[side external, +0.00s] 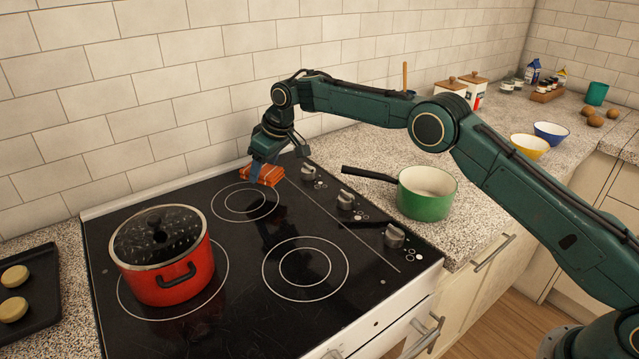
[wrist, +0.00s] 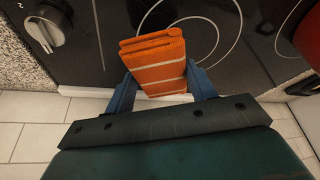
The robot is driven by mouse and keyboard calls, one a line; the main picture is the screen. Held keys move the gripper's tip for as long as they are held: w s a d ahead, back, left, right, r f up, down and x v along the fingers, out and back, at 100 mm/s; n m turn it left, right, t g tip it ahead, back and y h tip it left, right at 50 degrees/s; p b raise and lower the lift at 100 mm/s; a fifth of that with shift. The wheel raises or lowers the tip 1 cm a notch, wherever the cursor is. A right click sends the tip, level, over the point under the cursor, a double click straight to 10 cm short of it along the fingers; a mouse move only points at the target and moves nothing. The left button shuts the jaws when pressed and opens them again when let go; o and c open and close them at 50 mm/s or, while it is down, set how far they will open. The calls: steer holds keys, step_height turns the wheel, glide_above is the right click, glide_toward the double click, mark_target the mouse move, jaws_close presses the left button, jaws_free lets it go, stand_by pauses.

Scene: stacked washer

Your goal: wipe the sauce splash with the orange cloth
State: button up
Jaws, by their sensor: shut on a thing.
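The orange cloth (side external: 264,174) is a folded block with pale stripes. It is at the back of the black cooktop (side external: 234,267), just behind the back right burner ring. My gripper (side external: 257,170) points down there, and its blue fingers are shut on the cloth. In the wrist view the cloth (wrist: 155,62) sits between the two fingers of my gripper (wrist: 162,86). I cannot tell whether the cloth touches the glass. I cannot make out the sauce splash in either view; the cloth and gripper hide part of the surface.
A red pot (side external: 168,275) with a lid stands on the front left burner. A green saucepan (side external: 428,196) stands on the counter to the right, its handle reaching toward the knobs (side external: 345,199). A tiled wall (side external: 150,90) is close behind. The front right burner (side external: 305,268) is clear.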

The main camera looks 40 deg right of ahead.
steer(key=shift+r, duration=0.6)
steer(key=shift+r, duration=1.5)
steer(key=shift+d, duration=0.1)
